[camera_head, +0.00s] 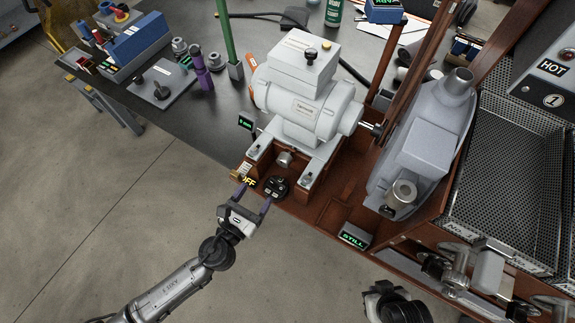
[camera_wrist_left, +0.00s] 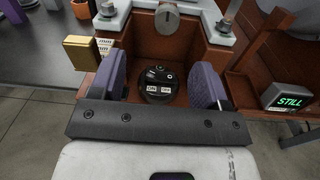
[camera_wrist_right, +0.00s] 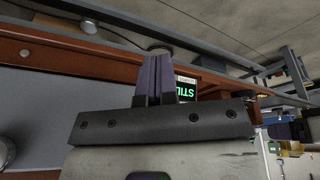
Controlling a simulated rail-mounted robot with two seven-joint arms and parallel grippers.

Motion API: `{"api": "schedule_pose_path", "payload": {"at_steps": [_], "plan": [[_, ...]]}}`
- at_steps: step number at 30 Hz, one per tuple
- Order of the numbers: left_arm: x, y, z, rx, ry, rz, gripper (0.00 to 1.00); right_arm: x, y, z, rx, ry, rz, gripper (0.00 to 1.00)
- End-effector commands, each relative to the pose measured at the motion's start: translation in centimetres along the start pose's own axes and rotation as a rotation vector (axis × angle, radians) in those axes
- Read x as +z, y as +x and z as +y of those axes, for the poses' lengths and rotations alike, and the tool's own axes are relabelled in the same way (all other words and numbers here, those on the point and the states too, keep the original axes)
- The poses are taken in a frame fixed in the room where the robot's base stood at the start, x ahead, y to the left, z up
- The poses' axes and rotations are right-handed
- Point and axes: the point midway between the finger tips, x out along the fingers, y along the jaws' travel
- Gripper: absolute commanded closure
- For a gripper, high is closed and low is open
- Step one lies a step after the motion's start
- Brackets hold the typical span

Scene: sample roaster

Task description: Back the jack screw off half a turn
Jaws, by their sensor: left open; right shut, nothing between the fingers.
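A grey round screw head with a slot (camera_wrist_left: 167,18), which looks like the jack screw, sits at the front of the motor's brown base; it also shows in the head view (camera_head: 284,158). Below it is a black round switch (camera_wrist_left: 158,88) marked ON and OFF. My left gripper (camera_head: 254,196) is open, its purple fingers to either side of the switch in the left wrist view, below the screw. I cannot tell whether they touch anything. My right gripper (camera_wrist_right: 153,75) is shut and empty, near the green STILL display (camera_wrist_right: 186,90).
The grey motor (camera_head: 300,95) stands above the screw, its shaft running right toward a grey housing (camera_head: 425,140). A brass block (camera_wrist_left: 82,50) with a mm scale is left of my left fingers.

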Motion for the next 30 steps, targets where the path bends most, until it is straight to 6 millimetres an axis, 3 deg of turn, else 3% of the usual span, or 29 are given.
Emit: {"api": "schedule_pose_path", "payload": {"at_steps": [7, 21, 30], "plan": [[-0.7, 2.1, -0.6, -0.038, 0.093, -0.014, 0.31, 0.3, 0.8, 0.2, 0.007, -0.007, 0.000, 1.00], [-0.7, 10.4, -0.9, -0.036, 0.089, -0.013, 0.31, 0.6, 1.9, 0.0, 0.002, 0.000, 0.002, 1.00], [-0.6, 13.5, -1.0, -0.036, 0.089, -0.011, 0.31, 0.8, 2.5, -0.2, -0.003, 0.004, 0.003, 1.00]]}}
